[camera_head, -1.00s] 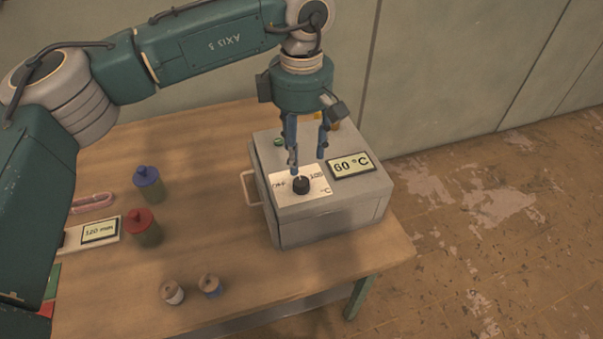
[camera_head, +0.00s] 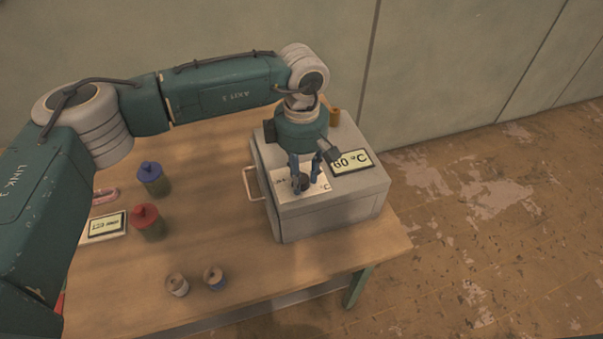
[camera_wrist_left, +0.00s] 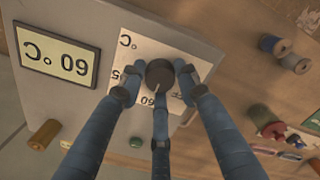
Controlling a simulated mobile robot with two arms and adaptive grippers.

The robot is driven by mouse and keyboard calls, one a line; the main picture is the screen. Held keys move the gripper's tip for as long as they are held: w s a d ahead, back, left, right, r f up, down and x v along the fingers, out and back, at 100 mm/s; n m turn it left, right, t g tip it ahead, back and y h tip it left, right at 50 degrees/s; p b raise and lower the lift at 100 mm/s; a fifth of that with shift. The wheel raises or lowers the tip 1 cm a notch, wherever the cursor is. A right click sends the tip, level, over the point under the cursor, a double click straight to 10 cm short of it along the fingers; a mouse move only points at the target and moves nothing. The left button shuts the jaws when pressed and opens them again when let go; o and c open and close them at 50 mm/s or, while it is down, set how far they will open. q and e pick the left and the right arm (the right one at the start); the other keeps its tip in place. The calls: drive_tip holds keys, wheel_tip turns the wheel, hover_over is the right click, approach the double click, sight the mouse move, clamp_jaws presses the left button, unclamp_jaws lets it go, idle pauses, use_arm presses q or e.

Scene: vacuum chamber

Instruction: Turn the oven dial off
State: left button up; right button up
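The oven (camera_head: 335,215) is a pale grey box on the table. Its black round dial (camera_wrist_left: 160,72) sits on a white label plate (camera_wrist_left: 140,45) on top, with a light pointer line. The lit display (camera_head: 352,162) reads 60 °C and also shows in the left wrist view (camera_wrist_left: 57,52). My left gripper (camera_head: 306,184) points down over the dial. In the left wrist view its blue fingers (camera_wrist_left: 158,80) are spread around the dial, close to its sides, with small gaps seeming to show. The fingers partly hide the scale marks. My right gripper is not in view.
A yellow-brown cylinder (camera_head: 334,116) stands at the oven's back. A handle (camera_head: 252,184) juts from its left side.

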use_arm(q)
drive_tip(key=c, duration=0.5)
drive_tip(key=shift+f+n+b, duration=0.15)
drive_tip(key=shift+n+b, duration=0.35)
drive_tip(key=shift+b, duration=0.5)
drive_tip(key=n+b, duration=0.6)
drive_tip(key=b, duration=0.2)
drive_tip(key=shift+n, duration=0.4)
drive_tip(key=shift+r+n+b, duration=0.2)
drive_tip(key=shift+n+b, duration=1.35)
drive_tip(key=shift+n, duration=0.45)
drive_tip(key=o, duration=1.2)
